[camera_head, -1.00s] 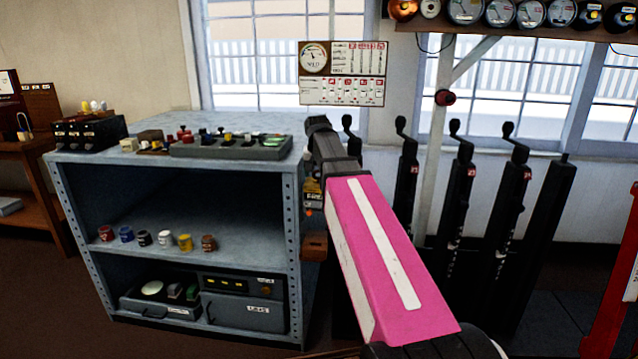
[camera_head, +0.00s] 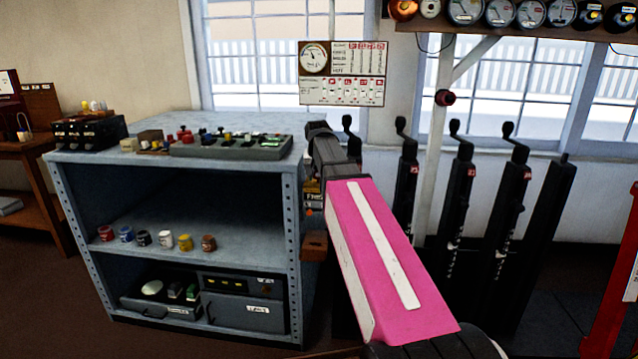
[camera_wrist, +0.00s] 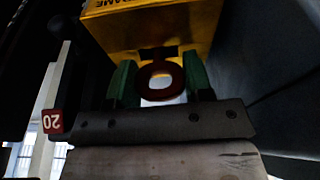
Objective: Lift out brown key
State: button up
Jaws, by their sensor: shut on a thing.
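The brown key (camera_wrist: 178,82) shows in the wrist view as a dark reddish-brown ring with a light hole. It sits at the front of a yellow lock box (camera_wrist: 190,22) lettered "CRANE", by a dark opening in the box. My gripper (camera_wrist: 160,84) has its green fingers on both sides of the ring and is shut on it. In the head view my pink arm hides the gripper and key; part of the yellow box (camera_head: 312,186) shows beside the shelf unit.
A grey-blue shelf unit (camera_head: 293,240) stands close on the left, with a brown holder (camera_head: 315,246) on its side. Several black levers (camera_head: 460,185) stand on the right. A red post (camera_head: 612,290) is at the far right. A chart (camera_head: 342,74) hangs behind.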

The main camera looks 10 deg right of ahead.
jog(key=shift+r, duration=0.2)
jog(key=shift+r, duration=2.9)
jog(key=s+a+r, duration=0.1)
jog(key=s+r, duration=0.3)
jog(key=r, duration=0.1)
jog(key=shift+s+a, duration=0.15)
jog(key=shift+a, duration=0.05)
